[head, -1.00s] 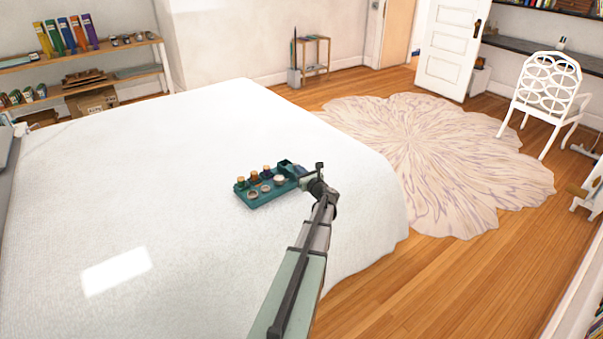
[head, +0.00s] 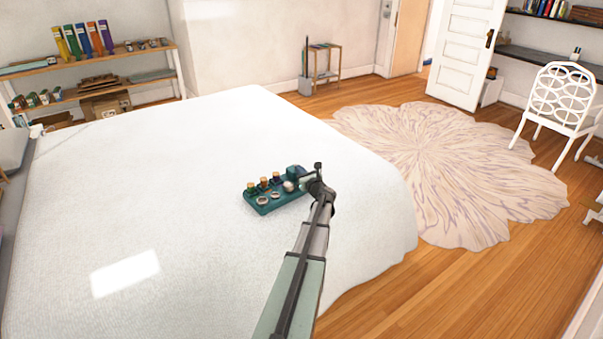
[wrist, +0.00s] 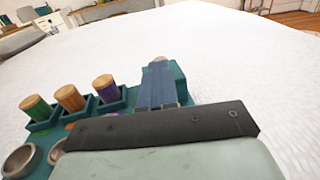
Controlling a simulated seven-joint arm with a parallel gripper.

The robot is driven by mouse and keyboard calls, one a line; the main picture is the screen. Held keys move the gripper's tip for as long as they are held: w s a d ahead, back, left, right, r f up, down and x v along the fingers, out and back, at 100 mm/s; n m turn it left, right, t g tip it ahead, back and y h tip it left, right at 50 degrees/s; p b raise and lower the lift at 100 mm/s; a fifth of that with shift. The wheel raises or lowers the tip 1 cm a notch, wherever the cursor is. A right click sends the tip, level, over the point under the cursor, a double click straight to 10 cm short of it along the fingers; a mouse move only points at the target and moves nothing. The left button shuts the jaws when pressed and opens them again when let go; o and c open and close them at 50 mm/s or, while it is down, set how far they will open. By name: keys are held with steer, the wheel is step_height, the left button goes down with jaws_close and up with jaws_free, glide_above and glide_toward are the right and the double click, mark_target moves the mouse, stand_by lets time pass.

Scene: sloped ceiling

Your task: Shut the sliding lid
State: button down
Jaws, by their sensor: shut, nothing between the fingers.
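A teal tray (head: 262,208) lies on the white bed; a small box with a blue sliding lid (head: 294,171) stands at its far right end. In the wrist view the blue lid (wrist: 158,84) lies over the box, with teal box wall (wrist: 181,82) showing beside it. My gripper (head: 306,176) is shut and empty at the right end of the box. In the wrist view its fingertips (wrist: 157,106) are at the near edge of the lid, seemingly touching it. I cannot tell whether any gap remains under the lid.
Wood-capped jars, green (wrist: 37,108), orange (wrist: 70,98) and purple (wrist: 105,88), stand in tray holders beside the box. The bed (head: 180,200) around the tray is clear.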

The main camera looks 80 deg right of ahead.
steer(key=shift+a, duration=0.1)
steer(key=v, duration=1.4)
steer(key=shift+f, duration=0.1)
